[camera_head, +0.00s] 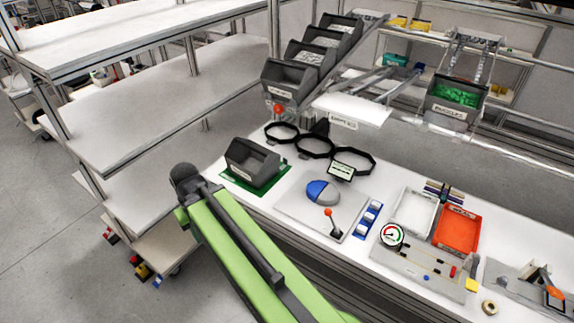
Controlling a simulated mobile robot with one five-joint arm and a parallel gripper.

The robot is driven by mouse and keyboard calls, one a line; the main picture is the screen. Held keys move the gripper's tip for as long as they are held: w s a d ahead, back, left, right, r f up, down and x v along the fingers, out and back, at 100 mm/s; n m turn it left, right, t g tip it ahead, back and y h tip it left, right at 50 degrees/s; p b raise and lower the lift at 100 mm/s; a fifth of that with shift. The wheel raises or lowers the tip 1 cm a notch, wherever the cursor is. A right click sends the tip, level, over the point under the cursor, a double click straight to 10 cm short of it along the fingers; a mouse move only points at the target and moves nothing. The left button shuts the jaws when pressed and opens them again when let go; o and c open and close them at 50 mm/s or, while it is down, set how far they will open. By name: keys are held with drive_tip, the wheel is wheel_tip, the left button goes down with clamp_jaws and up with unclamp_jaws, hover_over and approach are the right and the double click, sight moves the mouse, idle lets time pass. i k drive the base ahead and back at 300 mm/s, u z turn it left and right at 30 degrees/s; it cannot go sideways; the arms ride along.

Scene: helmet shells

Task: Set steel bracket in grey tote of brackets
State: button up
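My green arm reaches up from the bottom edge to a dark joint in front of the workbench's left end. No gripper fingers show. A dark grey open bin (250,163) stands on a green mat (239,184) at the bench's left end; I see no contents in it. Behind it, several dark grey bins rise in a sloping rack. The lowest bin (283,84) and those above it hold pale, metallic-looking small parts, too small to name. I cannot pick out a single steel bracket with certainty. I cannot tell which grey bin is the tote of brackets.
The white bench (301,181) carries black rings (315,146), a blue and grey dome (323,193), a red-knobbed lever (334,223), a white tray (414,213) and an orange tray (457,231). A bin of green parts (455,95) hangs behind.

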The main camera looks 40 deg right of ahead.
sight(294, 100)
drive_tip(key=u, duration=0.05)
drive_tip(key=i, duration=0.95)
drive_tip(key=z, duration=0.05)
